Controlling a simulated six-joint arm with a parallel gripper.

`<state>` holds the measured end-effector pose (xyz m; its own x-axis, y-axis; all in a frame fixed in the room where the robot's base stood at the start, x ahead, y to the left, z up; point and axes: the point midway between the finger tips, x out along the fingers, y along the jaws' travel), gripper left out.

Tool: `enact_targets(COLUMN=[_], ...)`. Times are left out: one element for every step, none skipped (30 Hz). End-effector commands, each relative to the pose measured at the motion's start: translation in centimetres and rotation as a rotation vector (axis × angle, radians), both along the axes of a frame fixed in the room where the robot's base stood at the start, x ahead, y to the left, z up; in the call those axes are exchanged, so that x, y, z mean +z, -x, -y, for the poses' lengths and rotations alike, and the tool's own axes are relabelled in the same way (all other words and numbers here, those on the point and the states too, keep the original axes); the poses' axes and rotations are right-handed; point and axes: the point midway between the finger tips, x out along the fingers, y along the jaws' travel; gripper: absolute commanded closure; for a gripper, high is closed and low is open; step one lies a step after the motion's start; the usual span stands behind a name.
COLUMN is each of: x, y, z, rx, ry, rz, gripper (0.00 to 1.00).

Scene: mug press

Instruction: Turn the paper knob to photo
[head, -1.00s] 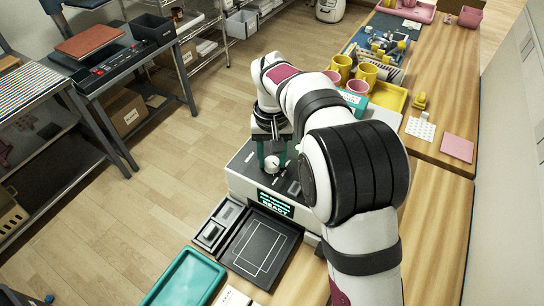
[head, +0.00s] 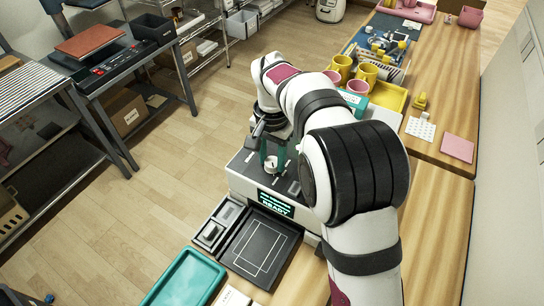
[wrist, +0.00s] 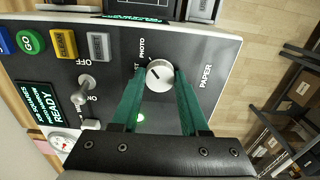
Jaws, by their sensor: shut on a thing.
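The paper knob (wrist: 160,76) is a round, pale dial with a short dark mark, on the dark panel of the press (wrist: 225,48). The word PHOTO is printed at its upper left and PAPER to its right in the wrist view. The mark leans toward the upper-left side, but its exact setting is hard to tell. My gripper (wrist: 161,82) has its two teal fingers shut on the knob, one on each side. In the head view my gripper (head: 272,160) points down at the panel, and the fingers partly hide the knob.
A lever switch (wrist: 83,88) marked OFF and ON, coloured buttons (wrist: 63,43) and a READY display (wrist: 35,103) are on the same panel. In the head view a black platen (head: 262,247) lies in front, and yellow mugs (head: 367,75) stand behind my arm.

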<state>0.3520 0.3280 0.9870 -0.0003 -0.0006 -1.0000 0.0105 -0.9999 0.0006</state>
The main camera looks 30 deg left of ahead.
Motion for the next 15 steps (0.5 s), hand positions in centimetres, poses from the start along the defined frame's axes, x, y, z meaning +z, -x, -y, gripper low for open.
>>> enact_targets(x=[0.12,0.12,0.12,0.12,0.12,0.12,0.12,0.12,0.12,0.12,0.12,0.12,0.12,0.11,0.10], y=[-0.04,-0.04,-0.05,-0.05,-0.05,-0.05,-0.05,-0.05,-0.05,-0.05,-0.06,-0.06,-0.06,-0.05,-0.05], z=[-0.02,-0.02,-0.02,-0.02,-0.02,-0.02,-0.02,-0.02,-0.02,-0.02,-0.02,-0.02,-0.02,-0.02,-0.02], rx=[-0.004,-0.005,-0.005,-0.006,-0.006,-0.006,-0.006,-0.006,-0.006,-0.006,-0.006,-0.005,-0.005,-0.005,-0.005], ry=[-0.002,-0.002,-0.002,-0.002,-0.002,-0.002,-0.002,-0.002,-0.002,-0.002,-0.002,-0.002,-0.002,-0.002,-0.002], rz=[0.002,0.002,0.002,0.002,0.002,0.002,0.002,0.002,0.002,0.002,0.002,0.002,0.002,0.002,0.002], gripper=[1.00,1.00,1.00,1.00,1.00,1.00,1.00,1.00,1.00,1.00,1.00,0.52,0.47,0.42,0.34])
